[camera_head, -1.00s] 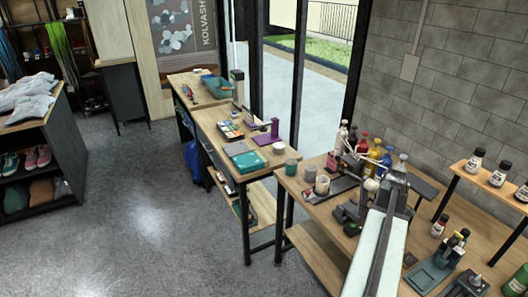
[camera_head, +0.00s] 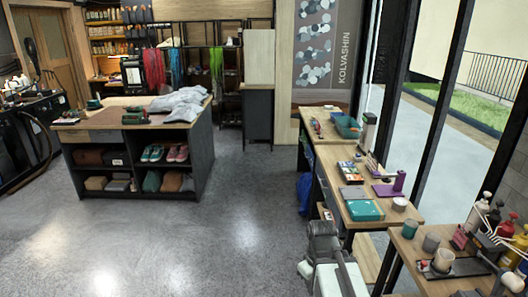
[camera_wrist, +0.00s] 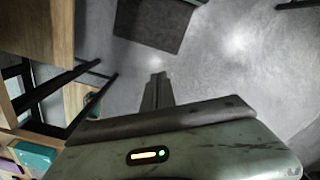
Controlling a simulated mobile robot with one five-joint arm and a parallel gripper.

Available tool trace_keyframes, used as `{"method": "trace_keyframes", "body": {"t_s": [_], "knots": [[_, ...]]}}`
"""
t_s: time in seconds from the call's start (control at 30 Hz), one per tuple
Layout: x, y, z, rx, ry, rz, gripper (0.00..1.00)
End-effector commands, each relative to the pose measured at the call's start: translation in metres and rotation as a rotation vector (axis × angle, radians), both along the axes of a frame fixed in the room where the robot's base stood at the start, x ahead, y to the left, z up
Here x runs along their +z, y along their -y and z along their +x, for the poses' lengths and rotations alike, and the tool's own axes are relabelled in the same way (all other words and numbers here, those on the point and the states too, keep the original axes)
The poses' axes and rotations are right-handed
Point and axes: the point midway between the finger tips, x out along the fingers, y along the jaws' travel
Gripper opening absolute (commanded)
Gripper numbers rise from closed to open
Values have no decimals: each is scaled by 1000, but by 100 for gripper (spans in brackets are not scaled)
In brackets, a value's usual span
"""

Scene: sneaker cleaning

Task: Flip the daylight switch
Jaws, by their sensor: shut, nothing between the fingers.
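No daylight switch can be made out in the current views. My gripper (camera_wrist: 158,78) is in the wrist view, with its narrow fingers shut and empty over the grey floor. In the head view my arm shows at the bottom, right of centre, beside the near end of the workbench. The fingers are not clear there.
A workbench (camera_head: 362,190) with a teal box (camera_head: 365,210) runs along the window side. A second table (camera_head: 445,285) with bottles stands at the lower right. A dark shelf island (camera_head: 196,135) with shoes stands left. The floor (camera_head: 240,215) between is clear.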

Motion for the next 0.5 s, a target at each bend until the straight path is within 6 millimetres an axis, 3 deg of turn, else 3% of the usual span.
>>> {"method": "trace_keyframes", "body": {"t_s": [0.23, 0.5], "knots": [[0, 3, -6, -438, 1, 0, 0], [0, 3, -6, -536, 1, 0, 0]]}}
